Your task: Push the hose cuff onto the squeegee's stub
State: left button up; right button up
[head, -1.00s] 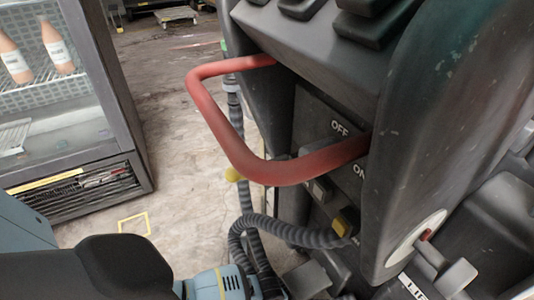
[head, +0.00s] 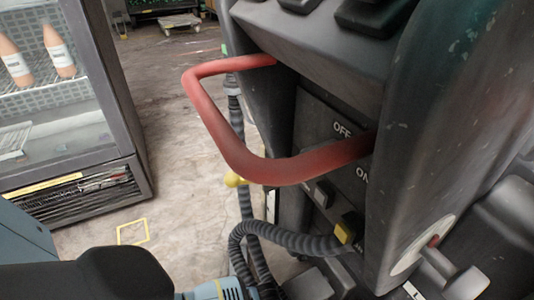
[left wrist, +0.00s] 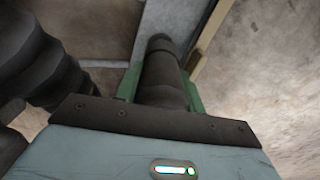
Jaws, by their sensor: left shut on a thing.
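In the left wrist view, a dark smooth cylinder, apparently the hose cuff (left wrist: 160,75), sits between the green fingers of my left gripper (left wrist: 163,88). The gripper is shut on it. The ribbed grey hose (head: 285,236) curves down from the machine in the head view, and thick dark ribs of it show at the left of the wrist view (left wrist: 42,68). In the head view only my left wrist shows at the bottom edge; its fingers are hidden. I cannot make out the squeegee's stub. My right gripper is in neither view.
The dark machine (head: 450,90) fills the right side, with a red loop handle (head: 225,130) jutting left above the hose. A yellow ball (head: 234,180) is below the handle. A glass-door cooler (head: 128,120) stands at left. Concrete floor (head: 185,130) lies clear between them.

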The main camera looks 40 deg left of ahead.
pick_arm(q)
jog(key=shift+f+b, duration=0.85)
jog(key=shift+f, duration=0.65)
jog(key=o, duration=1.2)
jog(key=shift+o, duration=0.2)
notch_tip(320, 180, up, 7)
jog(key=p, duration=0.4)
jog(key=shift+r+p, duration=0.45)
